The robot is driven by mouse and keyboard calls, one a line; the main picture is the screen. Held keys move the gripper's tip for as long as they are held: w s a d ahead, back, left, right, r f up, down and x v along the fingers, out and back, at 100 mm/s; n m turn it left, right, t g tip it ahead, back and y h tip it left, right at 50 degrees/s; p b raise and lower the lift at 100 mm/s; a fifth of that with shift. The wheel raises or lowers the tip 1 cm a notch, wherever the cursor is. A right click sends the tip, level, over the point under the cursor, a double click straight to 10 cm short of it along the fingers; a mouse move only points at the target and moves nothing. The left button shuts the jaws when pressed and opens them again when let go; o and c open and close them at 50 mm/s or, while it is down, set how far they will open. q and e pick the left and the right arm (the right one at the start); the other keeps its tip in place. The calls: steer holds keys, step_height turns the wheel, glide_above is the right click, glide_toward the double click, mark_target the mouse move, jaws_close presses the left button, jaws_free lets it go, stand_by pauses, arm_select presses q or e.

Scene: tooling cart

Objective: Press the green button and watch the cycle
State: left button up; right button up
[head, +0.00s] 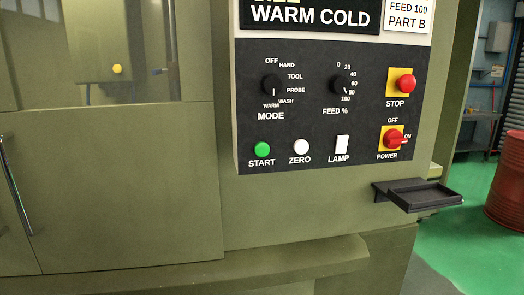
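The green button (262,149) sits at the lower left of the dark control panel (312,120), above the label START. It is round and shows plainly, with nothing in front of it. On the same panel are a white ZERO button (301,147), a white LAMP switch (342,145), a black MODE knob (272,85), a black FEED knob (340,84), a red STOP button (405,83) and a red POWER switch (393,139) on a yellow plate. The machine's window (120,50) is at the upper left. Neither gripper is in the head view.
A small black tray (413,196) juts out from the machine below the panel at right. A ledge (200,272) runs along the machine's lower front. A door handle (17,185) is at far left. A red barrel (507,180) stands on the green floor at right.

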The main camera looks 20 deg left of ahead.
arm_select(q)
jaws_close()
stand_by(1.4)
